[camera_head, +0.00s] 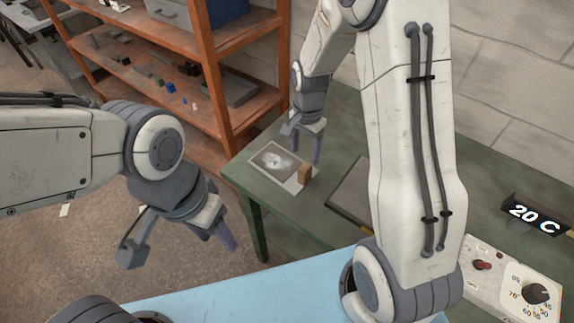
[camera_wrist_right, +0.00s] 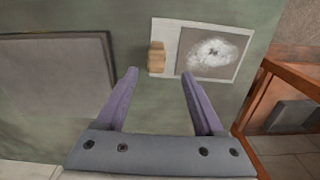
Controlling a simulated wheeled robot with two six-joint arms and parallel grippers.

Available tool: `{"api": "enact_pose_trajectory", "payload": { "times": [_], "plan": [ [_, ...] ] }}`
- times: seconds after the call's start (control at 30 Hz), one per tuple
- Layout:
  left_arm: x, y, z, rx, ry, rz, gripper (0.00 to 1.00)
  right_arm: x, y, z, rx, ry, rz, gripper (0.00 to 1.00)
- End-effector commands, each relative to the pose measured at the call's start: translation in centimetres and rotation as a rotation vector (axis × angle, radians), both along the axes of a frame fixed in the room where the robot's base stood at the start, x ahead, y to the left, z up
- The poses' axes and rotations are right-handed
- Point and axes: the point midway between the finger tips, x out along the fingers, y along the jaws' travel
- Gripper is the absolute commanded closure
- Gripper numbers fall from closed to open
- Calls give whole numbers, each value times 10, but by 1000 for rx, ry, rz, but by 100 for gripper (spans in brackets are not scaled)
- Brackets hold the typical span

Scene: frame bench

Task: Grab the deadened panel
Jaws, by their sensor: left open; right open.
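A flat dark grey panel (camera_head: 346,193) lies on the green bench, partly hidden by my right arm; it also shows at the left of the right wrist view (camera_wrist_right: 55,75). A grey plate with a white powdery patch (camera_head: 270,158) lies on a pale sheet at the bench's far left end, also in the right wrist view (camera_wrist_right: 222,64). I cannot tell which is the deadened panel. My right gripper (camera_head: 306,152) is open and empty above the bench, near the plate. My left gripper (camera_head: 214,240) is open and empty, off the bench's left side.
A small brown block (camera_head: 304,175) stands on the pale sheet's edge. An orange shelf rack (camera_head: 200,50) with small parts stands behind the bench's left end. A control box with a dial (camera_head: 510,285) and a "20 C" display (camera_head: 536,214) are at right. A light blue surface (camera_head: 250,295) lies in front.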

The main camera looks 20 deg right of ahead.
Motion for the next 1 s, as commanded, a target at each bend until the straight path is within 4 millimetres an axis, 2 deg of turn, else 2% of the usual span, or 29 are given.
{"api": "enact_pose_trajectory", "payload": {
  "times": [0.1, 0.33, 0.6, 0.9, 0.93, 1.0],
  "plan": [
    [0, 0, 4, 0, 0, 0, 50, -1, 0, -14, 1, 3, 2, 30],
    [0, 0, 13, 0, 0, 1, 50, -3, -2, -31, 0, 5, 3, 30],
    [0, 0, 24, 0, 0, 1, 50, -5, -3, -66, 1, 3, 4, 30],
    [0, 0, 23, 0, 0, 1, 50, -4, -3, -71, 1, -1, 4, 30],
    [0, 0, 23, 0, 0, 1, 50, -4, -3, -71, 1, -1, 4, 38],
    [0, 0, 23, 0, 0, 1, 50, -4, -3, -71, 1, -1, 4, 64]
  ]
}}
